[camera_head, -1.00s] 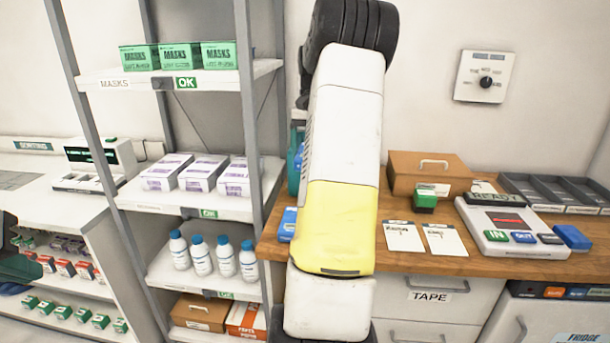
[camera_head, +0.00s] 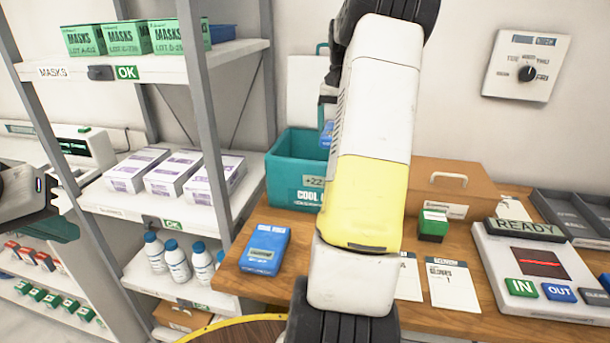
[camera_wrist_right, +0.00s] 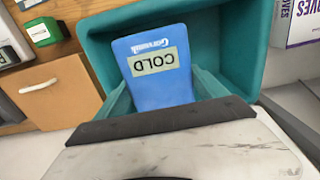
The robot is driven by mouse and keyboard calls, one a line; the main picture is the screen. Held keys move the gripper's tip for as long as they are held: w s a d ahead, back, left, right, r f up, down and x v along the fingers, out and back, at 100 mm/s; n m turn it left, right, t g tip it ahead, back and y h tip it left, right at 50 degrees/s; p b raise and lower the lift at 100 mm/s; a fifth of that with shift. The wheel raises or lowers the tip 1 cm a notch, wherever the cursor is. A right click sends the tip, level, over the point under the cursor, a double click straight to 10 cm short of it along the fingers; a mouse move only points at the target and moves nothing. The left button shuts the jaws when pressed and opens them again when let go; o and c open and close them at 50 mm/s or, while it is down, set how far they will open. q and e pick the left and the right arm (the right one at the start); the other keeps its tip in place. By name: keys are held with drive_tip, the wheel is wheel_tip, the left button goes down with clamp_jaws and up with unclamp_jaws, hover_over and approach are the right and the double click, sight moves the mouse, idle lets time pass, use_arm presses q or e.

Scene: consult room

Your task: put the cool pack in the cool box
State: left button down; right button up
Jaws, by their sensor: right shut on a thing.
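The cool box (camera_head: 292,165) is an open teal bin at the back left of the wooden counter, labelled COOL. The cool pack (camera_wrist_right: 155,60) is a blue slab with a COLD label. In the right wrist view it is held over the opening of the cool box (camera_wrist_right: 255,45), whose walls surround it in the picture. Its depth in the box is unclear. My right gripper (camera_head: 327,100) is shut on the pack, mostly hidden behind my right arm in the head view. My left gripper (camera_head: 45,190) is at the far left edge, away from the counter; its fingers are unclear.
A blue labelled device (camera_head: 265,250) lies on the counter in front of the cool box. A brown case (camera_head: 450,185), a green block (camera_head: 433,225), cards and an IN/OUT console (camera_head: 545,262) are to the right. The shelf rack (camera_head: 205,120) stands close on the left.

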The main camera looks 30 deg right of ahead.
drive_tip(key=f, duration=1.7)
drive_tip(key=shift+w+d, duration=0.15)
drive_tip(key=shift+d, duration=0.1)
drive_tip(key=o, duration=1.8)
drive_tip(key=shift+f, duration=0.15)
